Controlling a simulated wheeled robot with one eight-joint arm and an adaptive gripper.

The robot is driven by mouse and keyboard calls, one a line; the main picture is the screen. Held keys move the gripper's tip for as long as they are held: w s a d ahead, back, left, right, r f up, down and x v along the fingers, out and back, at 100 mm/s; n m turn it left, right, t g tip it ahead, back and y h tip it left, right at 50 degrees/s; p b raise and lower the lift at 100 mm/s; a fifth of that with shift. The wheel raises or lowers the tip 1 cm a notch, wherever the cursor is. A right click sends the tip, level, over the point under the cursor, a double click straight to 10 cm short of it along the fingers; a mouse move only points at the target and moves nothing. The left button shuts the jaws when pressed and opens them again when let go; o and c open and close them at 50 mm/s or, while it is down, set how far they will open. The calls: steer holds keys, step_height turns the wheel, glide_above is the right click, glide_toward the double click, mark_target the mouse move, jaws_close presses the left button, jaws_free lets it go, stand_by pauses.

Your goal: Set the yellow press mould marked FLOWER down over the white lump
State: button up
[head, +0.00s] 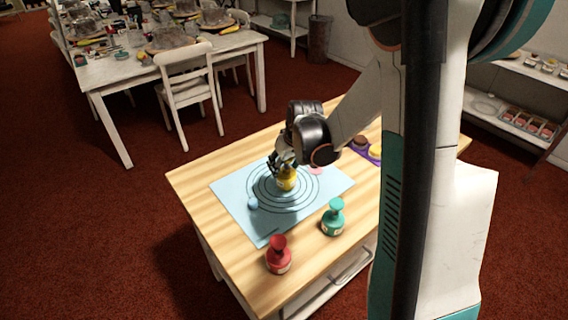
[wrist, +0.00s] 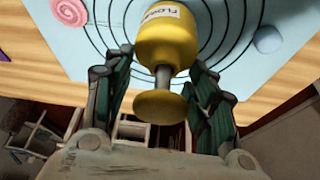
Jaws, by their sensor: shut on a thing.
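The yellow press mould (head: 287,182) is at the middle of the ringed blue mat (head: 232,190) in the head view. In the wrist view the mould (wrist: 168,42) shows a yellow body with a FLOWER label, a grey stem and a yellow knob. My gripper (head: 283,167) is shut on it, with one dark finger on each side in the wrist view (wrist: 160,68). I cannot see the white lump; the mould may hide it. I cannot tell whether the mould touches the mat or is just above it.
A blue lump (head: 252,203) and a pink swirled disc (wrist: 72,11) lie on the mat. A teal mould (head: 333,218) and a red mould (head: 278,256) stand near the front edge. A purple tray (head: 375,157) with coloured pieces is at the right, partly behind my arm.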

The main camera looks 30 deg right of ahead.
steer(key=shift+f+b, duration=0.75)
steer(key=shift+f, duration=0.25)
steer(key=o, duration=1.2)
steer(key=shift+o, duration=0.2)
steer(key=o, duration=0.3)
steer(key=shift+r, duration=0.2)
steer(key=shift+p+v, duration=2.35)
steer(key=shift+v, duration=1)
steer(key=shift+s, duration=0.1)
